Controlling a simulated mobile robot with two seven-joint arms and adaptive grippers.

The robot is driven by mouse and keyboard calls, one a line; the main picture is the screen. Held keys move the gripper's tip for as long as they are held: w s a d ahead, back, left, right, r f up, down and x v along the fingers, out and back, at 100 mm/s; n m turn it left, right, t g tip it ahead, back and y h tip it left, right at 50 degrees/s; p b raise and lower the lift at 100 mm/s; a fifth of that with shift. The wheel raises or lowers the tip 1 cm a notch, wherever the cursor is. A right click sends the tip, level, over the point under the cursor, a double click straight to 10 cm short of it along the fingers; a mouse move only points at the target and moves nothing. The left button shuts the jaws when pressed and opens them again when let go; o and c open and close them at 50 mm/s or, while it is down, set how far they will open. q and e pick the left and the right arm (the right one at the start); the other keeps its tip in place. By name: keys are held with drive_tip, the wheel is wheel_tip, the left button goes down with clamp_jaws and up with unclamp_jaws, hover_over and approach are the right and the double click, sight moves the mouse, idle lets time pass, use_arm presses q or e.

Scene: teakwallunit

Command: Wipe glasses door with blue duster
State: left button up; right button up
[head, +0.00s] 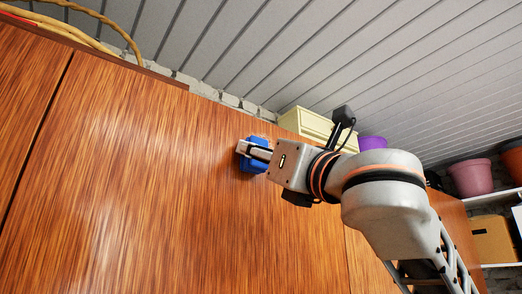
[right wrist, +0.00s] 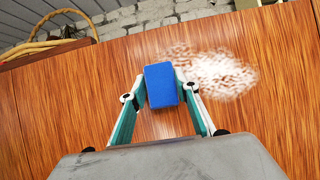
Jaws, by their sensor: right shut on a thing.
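The teak cabinet door (head: 150,190) is a large brown wood-grain panel filling much of the head view. My right gripper (head: 257,152) is shut on the blue duster (head: 252,164) at the upper part of the door. In the right wrist view the blue duster (right wrist: 161,85) sits between the two fingers, against or just off the wood; I cannot tell if it touches. A white speckled smudge (right wrist: 218,72) is on the door (right wrist: 60,105), just right of the duster. No glass shows in the door. My left gripper is not in view.
A cream box (head: 305,122) and a purple pot (head: 372,143) stand on top of the unit. The slatted ceiling is close above.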

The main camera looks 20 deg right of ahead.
drive_tip(key=shift+w, duration=0.15)
drive_tip(key=w+d+p, duration=0.1)
drive_tip(key=w+d, duration=0.1)
drive_tip(key=d, duration=0.5)
drive_tip(key=w+d+p, duration=0.2)
drive_tip(key=w+d, duration=0.1)
drive_tip(key=d, duration=0.5)
drive_tip(key=shift+w, duration=0.3)
idle(1.2)
drive_tip(key=shift+s+a+r, duration=0.2)
drive_tip(key=shift+s+a, duration=0.75)
drive_tip(key=shift+a, duration=1.6)
drive_tip(key=shift+s+a+r, duration=0.15)
drive_tip(key=shift+s+a, duration=0.75)
drive_tip(key=shift+a, duration=1.65)
drive_tip(key=shift+s+a+r, duration=0.2)
drive_tip(key=shift+s+a, duration=0.75)
drive_tip(key=shift+a, duration=1.6)
drive_tip(key=shift+d+r+p, duration=0.1)
drive_tip(key=shift+r+p, duration=0.2)
drive_tip(key=shift+r, duration=0.35)
drive_tip(key=w+d, duration=0.3)
drive_tip(key=d, duration=0.6)
drive_tip(key=shift+w, duration=0.2)
